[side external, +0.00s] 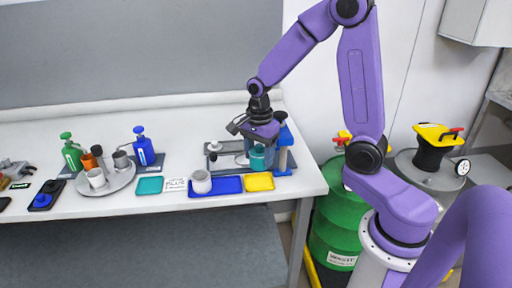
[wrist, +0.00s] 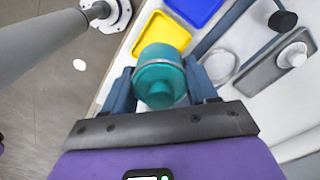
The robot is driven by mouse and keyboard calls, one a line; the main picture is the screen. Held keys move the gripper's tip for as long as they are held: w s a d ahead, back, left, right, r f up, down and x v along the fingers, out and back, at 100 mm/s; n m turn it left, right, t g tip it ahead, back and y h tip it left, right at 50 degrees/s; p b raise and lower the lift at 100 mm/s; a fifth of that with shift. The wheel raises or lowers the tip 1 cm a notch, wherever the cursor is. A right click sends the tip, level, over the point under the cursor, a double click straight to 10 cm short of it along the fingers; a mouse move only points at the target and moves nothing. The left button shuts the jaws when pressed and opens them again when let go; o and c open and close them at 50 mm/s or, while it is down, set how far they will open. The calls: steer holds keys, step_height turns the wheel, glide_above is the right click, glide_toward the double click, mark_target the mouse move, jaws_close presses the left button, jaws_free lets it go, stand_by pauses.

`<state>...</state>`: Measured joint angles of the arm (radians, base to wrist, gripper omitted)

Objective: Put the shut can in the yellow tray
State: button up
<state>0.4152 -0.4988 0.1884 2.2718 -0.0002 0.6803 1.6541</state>
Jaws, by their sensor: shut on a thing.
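A teal can (side external: 257,161) is between the fingers of my gripper (side external: 258,146) at the right end of the bench. In the wrist view the can (wrist: 159,72) shows a teal top with a raised middle and a pale band, and my gripper (wrist: 160,88) is shut on its sides with blue fingers. The yellow tray (side external: 259,183) lies flat in front of the can in the side view. In the wrist view the tray (wrist: 168,28) is just beyond the can and partly hidden by it. It appears empty.
A blue tray (side external: 229,185) holding a grey-white can (side external: 201,182) adjoins the yellow tray. A blue upright stand (side external: 284,150) is close at the right of my gripper. A teal tray (side external: 149,186), a round tray with cups (side external: 120,181) and spray bottles stand left.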

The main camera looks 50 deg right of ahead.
steer(key=shift+f, duration=2.75)
steer(key=shift+f, duration=0.4)
steer(key=o, duration=1.1)
steer(key=shift+o, duration=0.4)
steer(key=shift+o, duration=0.9)
steer(key=shift+r, duration=0.15)
steer(key=shift+r, duration=3.6)
